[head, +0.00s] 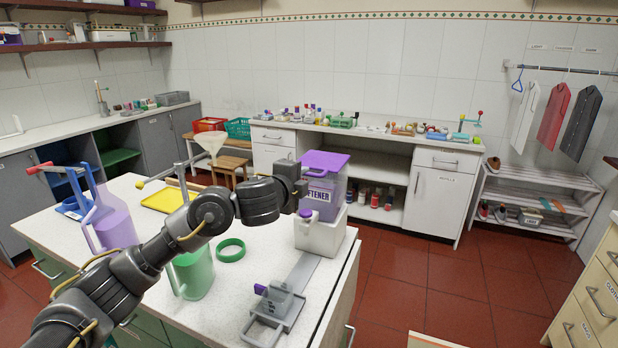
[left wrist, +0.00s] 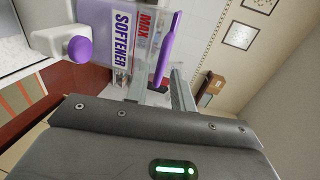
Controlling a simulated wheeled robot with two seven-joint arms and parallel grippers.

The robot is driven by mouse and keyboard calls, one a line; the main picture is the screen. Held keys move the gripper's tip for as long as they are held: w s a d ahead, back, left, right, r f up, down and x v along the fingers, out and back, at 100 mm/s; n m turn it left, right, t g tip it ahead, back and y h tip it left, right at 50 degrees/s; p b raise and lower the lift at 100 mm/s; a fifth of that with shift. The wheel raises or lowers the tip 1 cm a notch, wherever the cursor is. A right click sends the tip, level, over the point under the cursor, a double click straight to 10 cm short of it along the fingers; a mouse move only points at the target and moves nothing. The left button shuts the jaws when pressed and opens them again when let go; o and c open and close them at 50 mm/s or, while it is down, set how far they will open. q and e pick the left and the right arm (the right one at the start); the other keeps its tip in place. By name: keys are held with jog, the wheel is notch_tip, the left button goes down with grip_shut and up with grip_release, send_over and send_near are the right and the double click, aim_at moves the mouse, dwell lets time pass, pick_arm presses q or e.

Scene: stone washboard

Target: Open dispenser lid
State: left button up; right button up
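The softener dispenser (head: 327,193) is a translucent purple box with a purple lid (head: 325,161) on top. It sits on a white base with a purple knob near the island's far right corner. My left gripper (head: 304,191) is at the dispenser's left front side, just below the lid level. In the left wrist view the SOFTENER label (left wrist: 122,40) and the lid's purple edge (left wrist: 166,50) are close ahead. The fingers of my left gripper (left wrist: 160,88) stand apart, with the lid edge's end showing between them. Contact cannot be told. My right gripper is out of view.
On the island, a green jug (head: 192,272), a green ring (head: 230,250), a purple jug (head: 107,222), a yellow tray (head: 168,199) and a grey metal stand (head: 277,306) surround my left arm. Red floor (head: 430,270) lies open to the right.

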aim_at(308, 175)
pick_arm(q)
jog(key=shift+x, duration=2.25)
jog(key=shift+d+r, duration=0.1)
grip_shut()
